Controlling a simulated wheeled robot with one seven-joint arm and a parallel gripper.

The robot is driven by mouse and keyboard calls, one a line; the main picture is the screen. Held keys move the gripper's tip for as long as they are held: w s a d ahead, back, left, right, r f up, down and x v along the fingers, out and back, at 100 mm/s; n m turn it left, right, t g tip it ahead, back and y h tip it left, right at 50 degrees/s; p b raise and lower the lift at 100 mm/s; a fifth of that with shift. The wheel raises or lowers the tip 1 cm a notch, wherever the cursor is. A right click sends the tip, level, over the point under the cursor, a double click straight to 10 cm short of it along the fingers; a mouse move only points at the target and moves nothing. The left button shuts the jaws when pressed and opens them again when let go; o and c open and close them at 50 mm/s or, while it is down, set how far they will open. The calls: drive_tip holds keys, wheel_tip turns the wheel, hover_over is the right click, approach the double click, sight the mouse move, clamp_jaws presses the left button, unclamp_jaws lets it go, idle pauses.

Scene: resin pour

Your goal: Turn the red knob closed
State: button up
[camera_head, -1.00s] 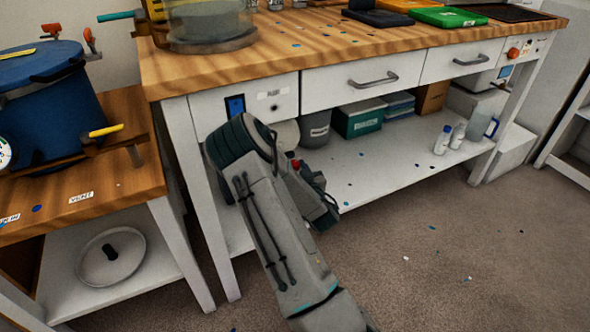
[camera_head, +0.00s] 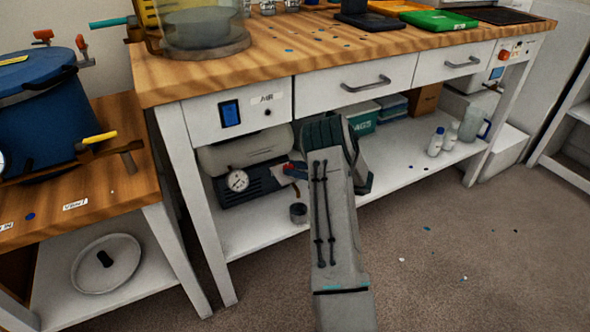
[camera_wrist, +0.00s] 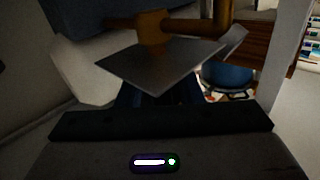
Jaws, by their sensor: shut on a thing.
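The red knob (camera_head: 288,166) shows as a small red patch at the right end of the compressor under the bench. My gripper (camera_wrist: 155,94) is at this spot and is shut on it. The arm covers part of the hand in the head view. In the wrist view the blue fingers are partly hidden behind a tilted grey flat plate (camera_wrist: 165,67). A brass fitting (camera_wrist: 152,26) with a crosswise pipe stands just behind the plate. The knob's red colour does not show there, and its turn angle cannot be told.
The compressor (camera_head: 245,154) with a round gauge (camera_head: 238,181) stands on the white lower shelf (camera_head: 262,231). A small dark cup (camera_head: 298,213) is close to my arm. Bench drawers (camera_head: 355,82) are overhead. White bottles (camera_head: 436,142) stand farther right. Open floor lies in front.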

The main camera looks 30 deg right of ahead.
drive_tip(key=shift+w+d+n+g+y, duration=0.15)
drive_tip(key=shift+d+n+g+y, duration=0.05)
drive_tip(key=shift+n+g+y, duration=1)
drive_tip(key=shift+g, duration=0.3)
drive_tip(key=o, duration=1)
drive_tip(key=p+v, duration=0.3)
drive_tip(key=v, duration=1)
drive_tip(key=shift+s+d+p, duration=0.25)
drive_tip(key=shift+d+p, duration=0.05)
